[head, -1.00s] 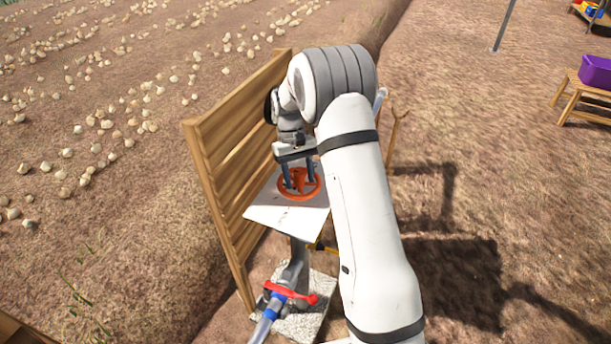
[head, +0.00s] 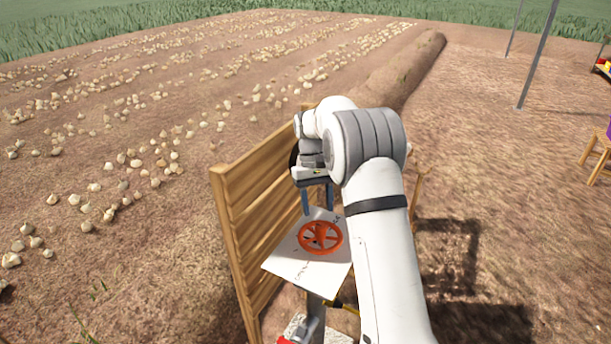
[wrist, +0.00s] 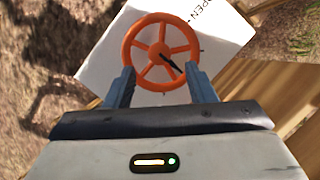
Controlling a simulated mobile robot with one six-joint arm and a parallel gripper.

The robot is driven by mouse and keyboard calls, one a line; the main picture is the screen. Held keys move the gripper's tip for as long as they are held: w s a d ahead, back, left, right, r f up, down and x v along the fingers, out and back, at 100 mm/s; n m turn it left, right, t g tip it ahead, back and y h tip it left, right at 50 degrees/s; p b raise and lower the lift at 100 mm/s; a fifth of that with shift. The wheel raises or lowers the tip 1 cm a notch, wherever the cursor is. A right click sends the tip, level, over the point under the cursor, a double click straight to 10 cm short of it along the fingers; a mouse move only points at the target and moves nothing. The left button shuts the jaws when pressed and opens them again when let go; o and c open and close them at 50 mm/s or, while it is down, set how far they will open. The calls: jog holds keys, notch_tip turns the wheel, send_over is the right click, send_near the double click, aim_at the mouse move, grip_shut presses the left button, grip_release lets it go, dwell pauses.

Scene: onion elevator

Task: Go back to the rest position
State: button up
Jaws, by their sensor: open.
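My gripper (head: 318,199) is open and empty, above an orange handwheel (head: 320,237) and apart from it. The handwheel sits on a white plate (head: 287,262) with dark lettering, mounted on a post. In the wrist view, the handwheel (wrist: 160,22) shows beyond the two open fingers of my gripper (wrist: 158,85), with its spokes and hub in plain sight. The white plate (wrist: 100,65) there carries the word "OPEN" near its upper right edge.
A slatted wooden panel (head: 250,200) stands close to the left of the wheel. A red handle (head: 290,340) shows low in front. A wooden stand (head: 598,152) is at the right edge. Onions (head: 90,187) lie in rows on the left; bare soil on the right is open.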

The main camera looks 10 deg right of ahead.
jog(key=s+d+r+t, duration=0.1)
jog(key=s+r+t, duration=0.1)
jog(key=s+r, duration=0.35)
jog(key=s+r+m+t, duration=0.1)
jog(key=s+r+t, duration=0.1)
jog(key=s, duration=0.7)
jog(key=s+d+r+t, duration=0.1)
jog(key=s+r, duration=0.3)
jog(key=s, duration=0.3)
jog(key=s+f+t, duration=0.2)
jog(key=s, duration=0.8)
jog(key=shift+d+f+m+y, duration=0.15)
jog(key=shift+d+m+y, duration=0.1)
jog(key=shift+m+y, duration=0.15)
jog(key=shift+w, duration=0.1)
jog(key=shift+c, duration=0.3)
jog(key=shift+c, duration=1.2)
